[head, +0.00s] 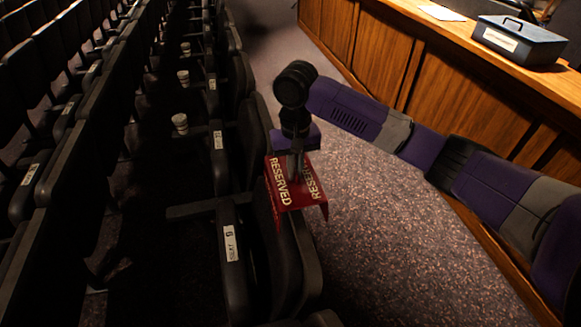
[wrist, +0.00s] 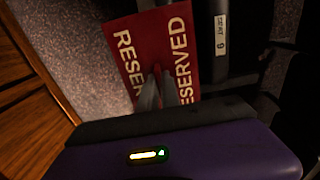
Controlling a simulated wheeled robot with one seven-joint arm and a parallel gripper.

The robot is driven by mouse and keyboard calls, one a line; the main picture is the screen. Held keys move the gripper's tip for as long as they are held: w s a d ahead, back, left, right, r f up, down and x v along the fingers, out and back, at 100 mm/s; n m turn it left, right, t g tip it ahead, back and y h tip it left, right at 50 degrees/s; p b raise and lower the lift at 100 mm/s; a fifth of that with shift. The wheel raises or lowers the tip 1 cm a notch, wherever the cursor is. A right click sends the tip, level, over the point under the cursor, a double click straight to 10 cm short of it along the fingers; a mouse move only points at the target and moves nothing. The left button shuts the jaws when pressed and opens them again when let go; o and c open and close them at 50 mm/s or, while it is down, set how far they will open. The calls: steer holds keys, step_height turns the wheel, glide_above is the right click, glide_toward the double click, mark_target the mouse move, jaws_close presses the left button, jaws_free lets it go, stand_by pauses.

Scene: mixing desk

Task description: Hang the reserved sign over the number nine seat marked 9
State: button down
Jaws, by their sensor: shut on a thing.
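My gripper (head: 294,172) is shut on the red reserved sign (head: 284,193), a folded sign with white RESERVED lettering on two faces. The sign is at the top of the nearest dark seat back (head: 300,262) in the head view. Whether it touches the seat back cannot be told. The seat's white label (head: 231,243) is on the armrest beside it, its digit small. In the wrist view, the fingers (wrist: 163,90) pinch the sign (wrist: 135,50) at its fold, and a label (wrist: 222,33) reading SEAT with a 9 or 6 is just right of it.
Rows of dark seats (head: 55,105) fill the left, with several labels and white cups (head: 180,122). A wooden desk (head: 400,75) with a grey metal box (head: 519,42) stands at the right. Open carpet (head: 390,245) lies between, under my arm.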

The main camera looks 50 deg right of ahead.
step_height(320, 180, down, 4)
steer(key=b, duration=0.3)
steer(key=shift+f+b, duration=2)
steer(key=shift+f, duration=3.25)
steer(key=c, duration=1.5)
jaws_free()
step_height(320, 180, up, 8)
steer(key=shift+s+f, duration=0.1)
